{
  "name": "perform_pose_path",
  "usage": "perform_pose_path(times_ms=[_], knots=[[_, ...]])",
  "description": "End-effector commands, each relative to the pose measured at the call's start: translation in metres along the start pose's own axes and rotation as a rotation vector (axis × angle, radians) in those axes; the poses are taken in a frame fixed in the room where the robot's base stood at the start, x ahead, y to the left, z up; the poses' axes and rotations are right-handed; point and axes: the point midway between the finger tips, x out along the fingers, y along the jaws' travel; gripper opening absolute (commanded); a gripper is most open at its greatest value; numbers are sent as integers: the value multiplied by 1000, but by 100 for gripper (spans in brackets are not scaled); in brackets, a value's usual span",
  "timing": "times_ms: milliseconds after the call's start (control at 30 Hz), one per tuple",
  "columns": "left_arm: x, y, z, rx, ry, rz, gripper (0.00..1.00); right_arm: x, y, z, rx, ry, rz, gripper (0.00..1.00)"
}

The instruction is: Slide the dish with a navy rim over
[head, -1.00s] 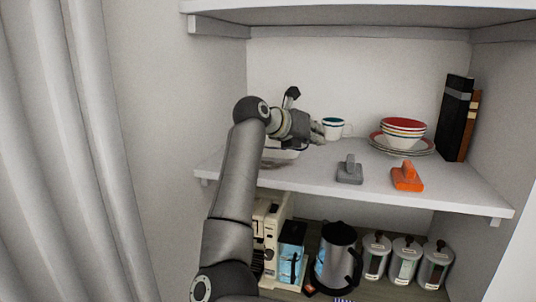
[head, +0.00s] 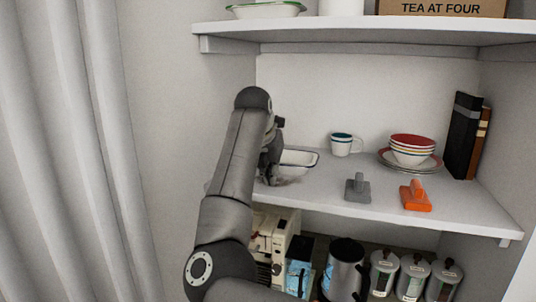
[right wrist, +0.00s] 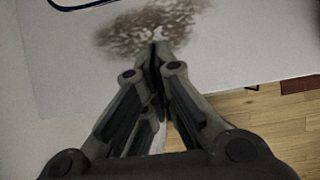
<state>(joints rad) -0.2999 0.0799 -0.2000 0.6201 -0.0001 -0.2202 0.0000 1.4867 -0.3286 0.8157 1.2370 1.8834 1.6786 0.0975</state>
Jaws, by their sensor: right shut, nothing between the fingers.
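The white dish with a navy rim (head: 299,158) sits on the middle shelf, behind and to the right of my right gripper. My arm hides its left part. In the right wrist view a piece of its navy rim (right wrist: 82,5) shows at the top left. My right gripper (head: 273,181) points down at the shelf in front of the dish, partly hidden by its own wrist. In the right wrist view its fingertips (right wrist: 157,46) are together and empty, apart from the rim. My left gripper is not in view.
A brown smudge (right wrist: 150,28) marks the shelf by the fingertips. To the right stand a mug (head: 341,145), stacked bowls (head: 411,150), a grey tool (head: 357,188), an orange tool (head: 415,197) and books (head: 462,135). An upper shelf (head: 370,32) hangs above.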

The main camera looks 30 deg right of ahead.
Motion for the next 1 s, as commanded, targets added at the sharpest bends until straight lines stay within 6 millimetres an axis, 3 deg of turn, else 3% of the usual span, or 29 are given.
perform_pose_path(times_ms=[67, 300, 867, 1000], knots=[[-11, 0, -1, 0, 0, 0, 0, 15, -1, 2, 0, 3, -4, 0], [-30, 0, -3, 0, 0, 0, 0, 29, -1, 28, 0, -1, -3, 0], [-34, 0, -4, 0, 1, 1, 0, 37, -1, 35, 1, -1, -1, 0], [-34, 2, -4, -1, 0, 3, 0, 42, -9, 44, 2, -1, -2, 0]])
